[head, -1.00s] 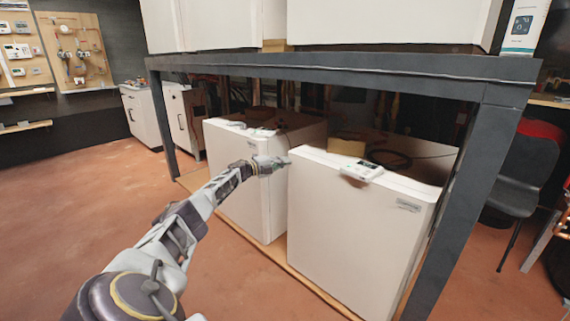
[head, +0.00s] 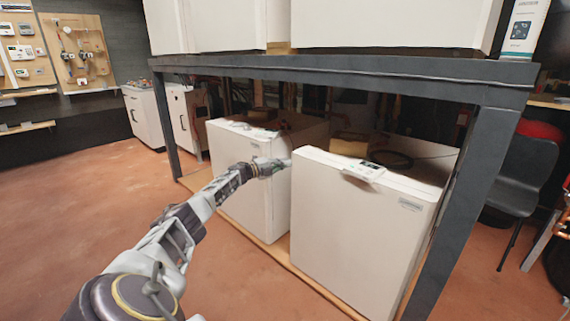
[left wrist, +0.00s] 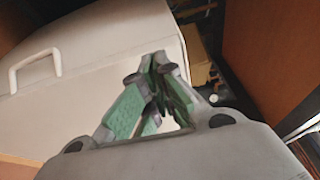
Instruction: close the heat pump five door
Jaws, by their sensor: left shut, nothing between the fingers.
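Two white heat pump cabinets stand under the dark metal frame, a left one (head: 240,185) and a right one (head: 350,230). I cannot read which is number five, and both fronts look closed in the head view. My left gripper (head: 283,163) is shut and empty, at the gap between the cabinets near the right one's upper left corner; contact is unclear. In the left wrist view the green-padded fingers (left wrist: 157,62) come together, beside a pale panel (left wrist: 110,45) with a handle (left wrist: 36,68). My right gripper is out of view.
The dark metal frame (head: 330,72) has a beam above the cabinets and legs at both sides. More white units (head: 390,22) stand on top. A black chair (head: 523,175) is at the right. The reddish floor (head: 70,200) is clear at the left.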

